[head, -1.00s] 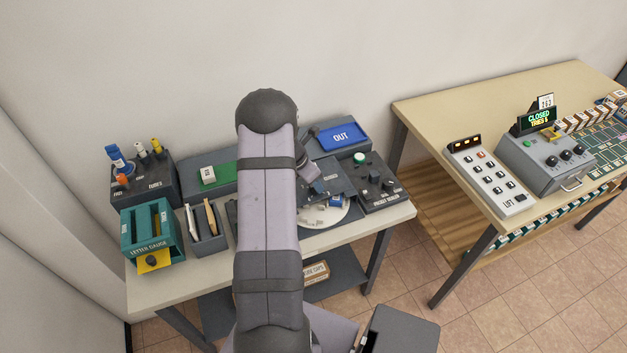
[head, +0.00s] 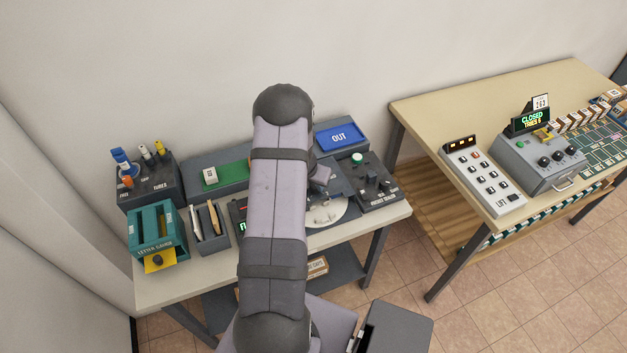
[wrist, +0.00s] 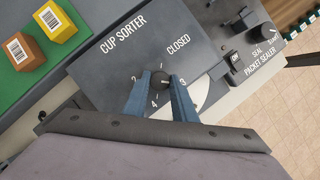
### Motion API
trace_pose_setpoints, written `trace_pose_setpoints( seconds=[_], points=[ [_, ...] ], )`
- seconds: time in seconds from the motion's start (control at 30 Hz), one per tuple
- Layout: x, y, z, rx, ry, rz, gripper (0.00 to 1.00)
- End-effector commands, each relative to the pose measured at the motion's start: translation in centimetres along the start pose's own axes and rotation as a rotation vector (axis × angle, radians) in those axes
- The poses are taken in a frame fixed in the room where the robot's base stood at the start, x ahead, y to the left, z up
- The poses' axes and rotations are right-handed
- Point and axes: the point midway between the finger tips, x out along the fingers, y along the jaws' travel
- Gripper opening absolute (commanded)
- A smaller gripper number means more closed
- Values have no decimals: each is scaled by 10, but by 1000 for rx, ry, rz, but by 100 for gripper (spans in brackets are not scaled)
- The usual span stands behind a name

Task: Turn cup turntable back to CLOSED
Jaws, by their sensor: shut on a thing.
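The CUP SORTER panel (wrist: 120,58) is dark grey, with a round black knob (wrist: 162,81) among the marks CLOSED, 2, 3 and 4. My gripper (wrist: 161,77) has its blue fingers shut on the knob, one on each side. A pale mark on the knob seems to point right, toward the 3 rather than up to CLOSED. Part of the pale turntable disc (wrist: 178,92) shows beside the right finger. In the head view the disc (head: 328,213) sits at the table's front, and my arm hides the knob and fingertips.
The packet sealer (head: 372,182) stands close on the right of the sorter. A green mat (wrist: 30,75) with a yellow and an orange block is on the left. The blue OUT tray (head: 338,136) is behind. A second table (head: 440,105) stands further right.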

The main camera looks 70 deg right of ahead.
Motion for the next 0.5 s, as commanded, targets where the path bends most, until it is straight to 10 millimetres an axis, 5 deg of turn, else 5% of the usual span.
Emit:
trace_pose_setpoints(
  seconds=[0.5],
  points=[
    [-2, -2, 2, -206, -1, 86, 0]
  ],
)
